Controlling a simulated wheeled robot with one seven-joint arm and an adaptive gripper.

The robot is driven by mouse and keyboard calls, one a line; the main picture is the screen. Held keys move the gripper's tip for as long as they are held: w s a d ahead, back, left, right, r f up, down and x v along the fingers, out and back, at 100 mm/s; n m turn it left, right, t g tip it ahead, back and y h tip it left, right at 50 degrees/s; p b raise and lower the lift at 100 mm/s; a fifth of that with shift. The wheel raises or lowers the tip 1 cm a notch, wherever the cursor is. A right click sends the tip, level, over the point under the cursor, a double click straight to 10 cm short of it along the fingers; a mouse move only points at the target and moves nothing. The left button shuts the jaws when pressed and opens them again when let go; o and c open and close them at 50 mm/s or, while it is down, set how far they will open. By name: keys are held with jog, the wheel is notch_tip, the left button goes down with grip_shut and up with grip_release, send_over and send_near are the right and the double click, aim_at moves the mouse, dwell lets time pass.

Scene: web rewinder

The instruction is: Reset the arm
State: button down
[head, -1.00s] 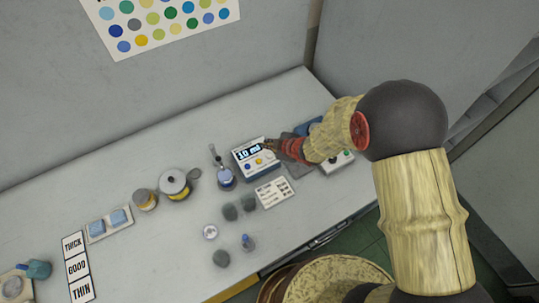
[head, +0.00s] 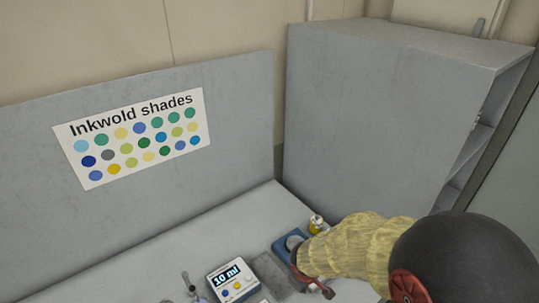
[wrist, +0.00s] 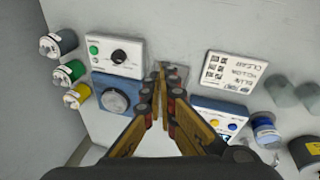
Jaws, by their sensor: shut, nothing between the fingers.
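My gripper (wrist: 160,72) is shut and empty in the wrist view, its fingertips together above the worktop in front of a grey pad (wrist: 178,72). In the head view my arm reaches in from the lower right, and my gripper (head: 326,291) shows only partly at the bottom, right of the white dispenser box (head: 232,281) that reads "10 ml". The dispenser's blue and yellow buttons also show in the wrist view (wrist: 222,110), right of my fingers. Nothing is in my grasp.
A blue device with a round plate (wrist: 116,101) and a white box with a green button and black knob (wrist: 117,56) stand left of my fingers. Several capped jars (wrist: 70,72) stand farther left. A printed card (wrist: 232,77) lies right. A grey cabinet (head: 380,110) stands behind.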

jog(key=s+d+r+m+t+b, duration=0.1)
jog(key=s+d+r+m+b, duration=0.2)
jog(key=s+r, duration=0.5)
jog(key=s+d+r+m+t+b, duration=0.1)
jog(key=s+d+r+m+b, duration=0.2)
jog(key=r, duration=1.2)
jog(key=s+d+m, duration=0.2)
jog(key=s+m, duration=0.1)
jog(key=s, duration=0.2)
jog(key=shift+s+d+y, duration=0.3)
jog(key=shift+s+y, duration=0.05)
jog(key=shift+y, duration=0.05)
jog(key=shift+a, duration=0.15)
